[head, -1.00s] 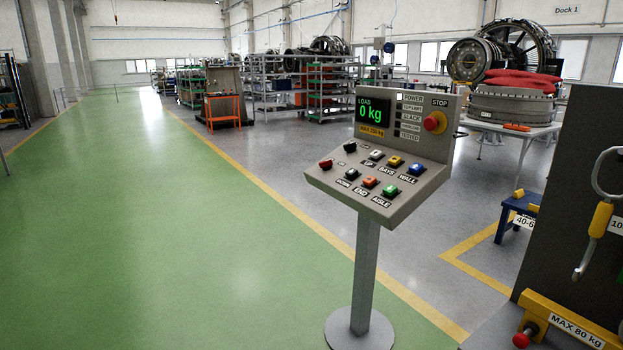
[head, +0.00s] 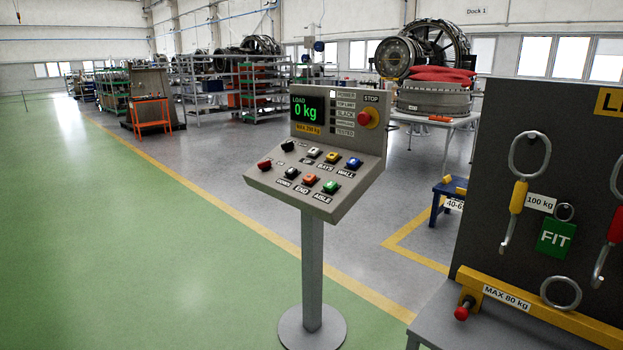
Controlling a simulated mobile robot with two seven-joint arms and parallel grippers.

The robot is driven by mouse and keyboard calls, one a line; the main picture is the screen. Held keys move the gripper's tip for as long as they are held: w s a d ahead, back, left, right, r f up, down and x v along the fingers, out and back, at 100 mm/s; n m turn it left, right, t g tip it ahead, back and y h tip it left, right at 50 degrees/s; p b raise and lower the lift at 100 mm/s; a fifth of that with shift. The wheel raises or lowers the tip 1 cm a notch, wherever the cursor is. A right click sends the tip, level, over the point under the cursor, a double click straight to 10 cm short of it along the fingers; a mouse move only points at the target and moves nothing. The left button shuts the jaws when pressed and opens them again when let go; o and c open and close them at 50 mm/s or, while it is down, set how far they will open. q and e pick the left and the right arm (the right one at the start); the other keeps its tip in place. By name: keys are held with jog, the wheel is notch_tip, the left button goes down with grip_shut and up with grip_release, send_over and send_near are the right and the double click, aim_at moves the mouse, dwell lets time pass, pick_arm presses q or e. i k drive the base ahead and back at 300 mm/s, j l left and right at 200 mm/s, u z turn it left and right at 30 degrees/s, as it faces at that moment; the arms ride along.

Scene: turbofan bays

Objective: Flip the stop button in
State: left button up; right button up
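The stop button (head: 368,118) is a red mushroom head on a yellow base, at the upper right of the grey control console (head: 340,206), just under a black STOP label. I cannot tell from here whether it is pressed or out. The console stands on a post with a round foot. Its screen (head: 307,108) reads LOAD 0 kg in green, and the lamp beside POWER is white. Several coloured buttons sit on its sloped lower panel. Neither of my grippers shows in the head view.
At right, a dark board (head: 570,140) holds hooks and a green FIT tag, with a yellow MAX 80 kg bar (head: 540,308) below. A blue stool (head: 447,190) and a table with engine parts stand behind the console. The green floor at left is clear.

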aim_at(363, 119)
jog(key=i+j+z, duration=0.1)
jog(key=i, duration=0.45)
jog(key=i+j, duration=0.4)
jog(key=i+j+z, duration=0.15)
jog(key=i, duration=0.5)
jog(key=i+j+z, duration=0.1)
jog(key=i+j, duration=0.35)
jog(key=i, duration=0.05)
